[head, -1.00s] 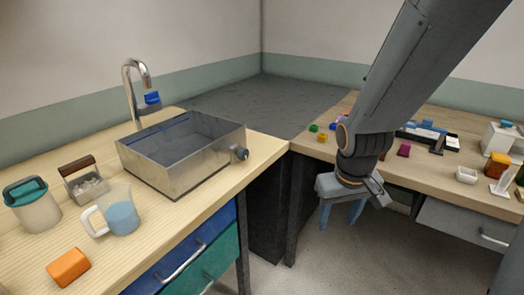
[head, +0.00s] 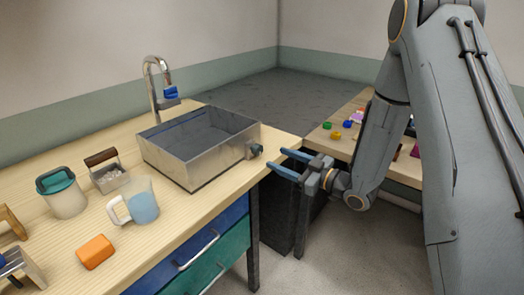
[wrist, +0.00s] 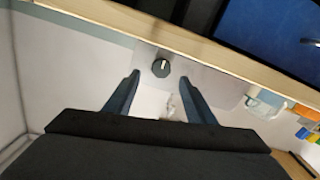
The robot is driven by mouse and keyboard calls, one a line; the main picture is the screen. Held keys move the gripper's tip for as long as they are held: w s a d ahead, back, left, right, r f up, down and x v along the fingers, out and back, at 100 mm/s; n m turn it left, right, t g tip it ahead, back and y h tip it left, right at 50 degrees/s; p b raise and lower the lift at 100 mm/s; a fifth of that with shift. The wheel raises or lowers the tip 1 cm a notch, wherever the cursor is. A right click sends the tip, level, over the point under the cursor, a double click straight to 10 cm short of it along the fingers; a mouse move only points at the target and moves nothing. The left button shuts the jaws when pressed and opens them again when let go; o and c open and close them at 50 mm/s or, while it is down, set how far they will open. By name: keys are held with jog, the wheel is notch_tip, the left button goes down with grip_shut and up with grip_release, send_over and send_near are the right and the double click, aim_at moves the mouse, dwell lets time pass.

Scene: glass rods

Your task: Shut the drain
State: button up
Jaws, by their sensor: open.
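The metal sink (head: 180,165) stands on the left wooden counter. A dark round knob (head: 254,150) sticks out of its right side wall, near the counter edge; I take it as the drain control. The knob also shows in the wrist view (wrist: 161,68), with a pale mark on its face. My gripper (head: 277,159) is open and empty, its blue fingers pointing left toward the knob, a short way off. In the wrist view the knob lies just beyond and between the fingertips (wrist: 159,79). The sink's floor and drain hole cannot be made out.
A tap (head: 155,90) with a blue handle rises behind the sink. A measuring jug (head: 142,203), a lidded canister (head: 62,196), a handled basket (head: 108,172) and an orange block (head: 95,252) stand in front. A floor gap separates this counter from the right bench.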

aim_at(260, 150)
jog(key=p+x, duration=0.1)
jog(key=x, duration=0.6)
jog(key=shift+w+a+r+p, duration=0.1)
jog(key=shift+a+r+p, duration=0.1)
jog(key=shift+a+p, duration=0.2)
jog(key=shift+c, duration=0.3)
jog(key=c, duration=1)
